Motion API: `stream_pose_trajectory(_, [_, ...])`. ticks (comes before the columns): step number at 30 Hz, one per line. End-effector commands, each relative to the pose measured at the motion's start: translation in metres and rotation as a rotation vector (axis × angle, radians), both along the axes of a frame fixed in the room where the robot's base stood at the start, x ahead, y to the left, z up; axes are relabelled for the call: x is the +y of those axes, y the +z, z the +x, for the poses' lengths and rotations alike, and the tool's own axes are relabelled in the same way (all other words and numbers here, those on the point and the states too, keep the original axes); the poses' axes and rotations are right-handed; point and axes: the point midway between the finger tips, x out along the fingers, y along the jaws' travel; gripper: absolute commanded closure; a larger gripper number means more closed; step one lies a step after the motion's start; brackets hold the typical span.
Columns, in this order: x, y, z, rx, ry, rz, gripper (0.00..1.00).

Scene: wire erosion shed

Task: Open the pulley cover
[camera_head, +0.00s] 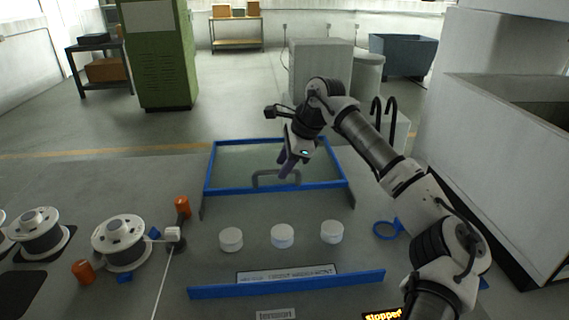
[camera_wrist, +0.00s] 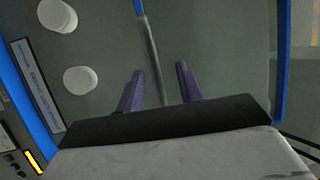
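The pulley cover (camera_head: 206,168) looks like a clear panel in a blue frame at the back of the grey worktop in the head view. Its blue edge also shows at the right of the wrist view (camera_wrist: 283,60). A grey arched handle (camera_head: 263,174) stands at the frame's near edge. My gripper (camera_head: 287,170) is above the handle, pointing down. In the wrist view, its purple fingers (camera_wrist: 159,68) are apart, with the grey handle bar (camera_wrist: 150,50) running between them. Contact with the handle cannot be told. Three white pulleys (camera_head: 282,236) sit in a row in front of the frame.
A blue rail (camera_head: 290,284) and a label plate lie along the near side. Wire spools (camera_head: 120,240) and orange cylinders (camera_head: 83,271) are at the left. A blue ring (camera_head: 386,230) lies to the right. A large pale cabinet (camera_head: 500,140) stands at the far right.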

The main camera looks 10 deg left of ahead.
Motion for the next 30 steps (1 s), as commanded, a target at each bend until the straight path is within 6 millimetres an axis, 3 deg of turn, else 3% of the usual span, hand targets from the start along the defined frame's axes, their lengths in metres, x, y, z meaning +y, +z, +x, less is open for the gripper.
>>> stream_pose_trajectory(11, [-0.004,0.007,-0.001,0.003,0.001,-0.001,0.64])
stream_pose_trajectory(24, [-0.043,0.092,-0.006,0.0,-0.001,-0.002,0.64])
stream_pose_trajectory(30, [-0.054,0.118,-0.008,0.001,-0.001,0.0,0.64])
